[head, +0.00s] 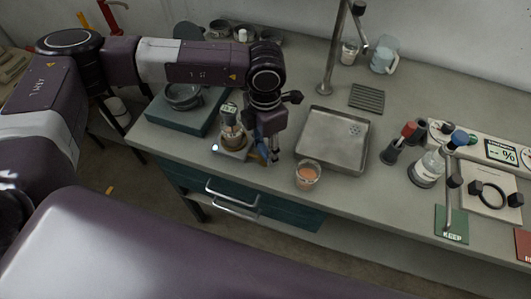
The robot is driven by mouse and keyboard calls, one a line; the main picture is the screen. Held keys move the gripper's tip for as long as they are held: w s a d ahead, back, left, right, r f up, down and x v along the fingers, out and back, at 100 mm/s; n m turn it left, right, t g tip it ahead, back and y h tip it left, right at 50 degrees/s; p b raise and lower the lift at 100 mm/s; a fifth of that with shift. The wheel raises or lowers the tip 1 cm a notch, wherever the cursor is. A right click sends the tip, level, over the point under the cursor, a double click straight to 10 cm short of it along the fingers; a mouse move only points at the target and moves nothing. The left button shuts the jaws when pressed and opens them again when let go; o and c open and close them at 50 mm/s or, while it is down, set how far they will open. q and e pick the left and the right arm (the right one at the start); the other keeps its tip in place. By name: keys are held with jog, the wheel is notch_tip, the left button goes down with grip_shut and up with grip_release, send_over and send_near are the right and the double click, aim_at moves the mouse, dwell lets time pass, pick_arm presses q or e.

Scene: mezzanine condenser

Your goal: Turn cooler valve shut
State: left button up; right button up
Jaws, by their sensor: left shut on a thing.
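My left gripper (268,148) reaches down from my left arm to the counter, just right of a small glass vessel (230,133) on a pale base (233,151). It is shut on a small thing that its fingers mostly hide. Bits of blue show beside the fingers, but I cannot make out what they belong to. I cannot pick out a cooler valve for certain; it may be behind the gripper. My right gripper is not in view.
Left of the vessel, a dark teal box (187,112) bears a grey bowl (182,95). Bottles and a % display (501,152) crowd the right end.

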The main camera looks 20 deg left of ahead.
aim_at(265, 150)
pick_arm(q)
jog(key=m+b, duration=0.8)
jog(key=b, duration=0.2)
jog(key=shift+f, duration=0.15)
jog(key=shift+r+m+b, duration=0.25)
jog(key=shift+m+b, duration=0.75)
jog(key=shift+b, duration=0.25)
jog(key=o, duration=1.2)
jog(key=shift+c, duration=0.2)
notch_tip(265, 150, up, 12)
